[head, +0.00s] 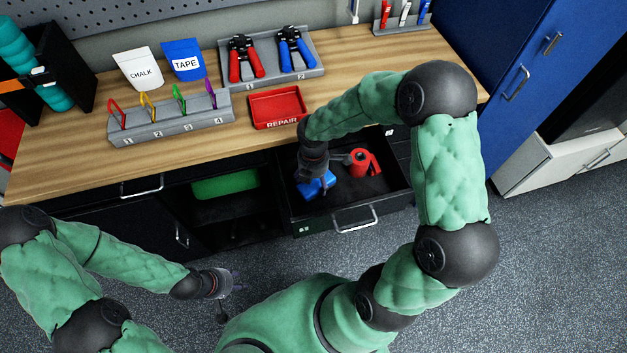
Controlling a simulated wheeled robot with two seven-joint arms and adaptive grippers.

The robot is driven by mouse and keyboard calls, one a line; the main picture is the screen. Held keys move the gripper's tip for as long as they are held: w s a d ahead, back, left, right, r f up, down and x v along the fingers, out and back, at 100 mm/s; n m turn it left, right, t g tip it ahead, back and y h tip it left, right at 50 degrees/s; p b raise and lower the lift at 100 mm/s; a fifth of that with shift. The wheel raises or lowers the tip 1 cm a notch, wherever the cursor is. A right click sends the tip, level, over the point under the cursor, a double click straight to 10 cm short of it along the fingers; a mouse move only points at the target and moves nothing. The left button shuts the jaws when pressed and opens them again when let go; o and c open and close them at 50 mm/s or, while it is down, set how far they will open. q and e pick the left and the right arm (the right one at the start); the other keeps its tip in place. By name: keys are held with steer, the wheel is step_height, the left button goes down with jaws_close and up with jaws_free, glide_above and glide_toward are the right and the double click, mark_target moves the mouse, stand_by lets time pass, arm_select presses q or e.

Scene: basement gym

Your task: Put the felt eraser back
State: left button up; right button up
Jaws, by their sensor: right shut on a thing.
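A blue block (314,187), which looks like the felt eraser, is inside the open drawer (296,222) at its left side. My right gripper (316,176) reaches down from above into the drawer and is shut on the blue block, partly covering it. I cannot tell whether the block touches the drawer floor. My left gripper (232,283) is low in front of the bench, empty, with its fingers apart, away from the drawer.
A red object (364,162) lies in the drawer right of the block. On the bench (75,170) stand a red REPAIR tray (278,107), a numbered carabiner rack (172,122), pouches and a pliers holder (312,72). An open compartment holding something green (226,184) is left of the drawer.

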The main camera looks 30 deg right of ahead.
steer(key=shift+r, duration=0.1)
steer(key=shift+f, duration=0.2)
steer(key=o, duration=1.1)
steer(key=shift+c, duration=0.2)
steer(key=shift+r, duration=0.15)
step_height(320, 180, up, 12)
steer(key=p, duration=0.4)
